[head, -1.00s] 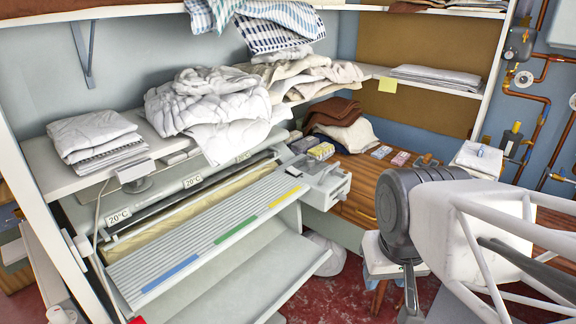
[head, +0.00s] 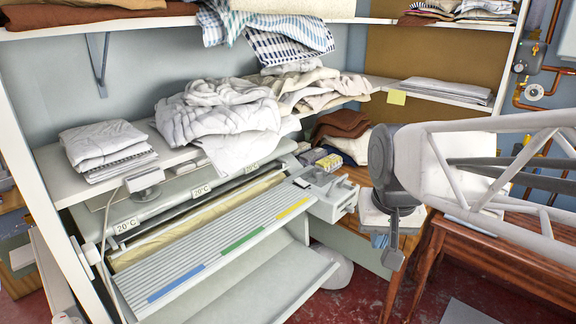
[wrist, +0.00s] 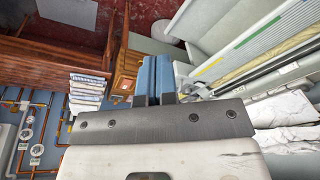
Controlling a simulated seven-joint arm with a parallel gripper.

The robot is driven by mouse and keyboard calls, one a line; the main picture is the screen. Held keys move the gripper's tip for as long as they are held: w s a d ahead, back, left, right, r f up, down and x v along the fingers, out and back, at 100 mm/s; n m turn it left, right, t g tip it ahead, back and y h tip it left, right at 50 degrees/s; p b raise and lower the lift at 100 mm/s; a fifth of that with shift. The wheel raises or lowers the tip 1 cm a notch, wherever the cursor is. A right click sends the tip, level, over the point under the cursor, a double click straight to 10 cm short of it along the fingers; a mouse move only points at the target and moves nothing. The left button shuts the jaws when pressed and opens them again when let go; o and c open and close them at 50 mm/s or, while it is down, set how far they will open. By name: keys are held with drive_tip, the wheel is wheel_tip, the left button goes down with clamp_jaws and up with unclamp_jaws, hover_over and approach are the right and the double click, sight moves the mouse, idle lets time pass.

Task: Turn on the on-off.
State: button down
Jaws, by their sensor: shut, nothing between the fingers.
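The rotary ironer has a ribbed board (head: 235,245) with blue, green and yellow strips along its front edge. At its right end is a pale control box (head: 333,198) with small raised parts on top. I cannot tell which of these is the on-off. My gripper (head: 378,240) is to the right of the box and apart from it in the head view. In the wrist view my blue fingers (wrist: 154,76) are side by side, shut and empty. The ribbed board also shows at the upper right of the wrist view (wrist: 250,47).
A shelf (head: 75,188) with folded white cloths and a crumpled pile runs above the ironer. A wooden table (head: 480,240) stands on the right. Copper pipes (wrist: 22,140) show at the left of the wrist view. Red floor (head: 350,295) is open in front.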

drive_tip(key=w+a+r+m, duration=0.1)
drive_tip(key=w+r, duration=0.1)
drive_tip(key=w, duration=0.5)
drive_tip(key=w+r+m, duration=0.1)
drive_tip(key=w+r, duration=0.1)
drive_tip(key=w, duration=0.6)
drive_tip(key=m+g+y, duration=0.1)
drive_tip(key=m, duration=0.5)
hover_over(298, 180)
drive_tip(key=s+d, duration=0.1)
drive_tip(key=d, duration=0.1)
wheel_tip(298, 180, down, 15)
drive_tip(key=shift+s+r, duration=0.15)
drive_tip(key=shift+a, duration=0.15)
drive_tip(key=f, duration=0.4)
drive_tip(key=w+a+f, duration=0.1)
drive_tip(key=f, duration=0.8)
drive_tip(key=shift+w+a+f, duration=0.25)
drive_tip(key=shift+f, duration=0.15)
drive_tip(key=shift+f, duration=0.1)
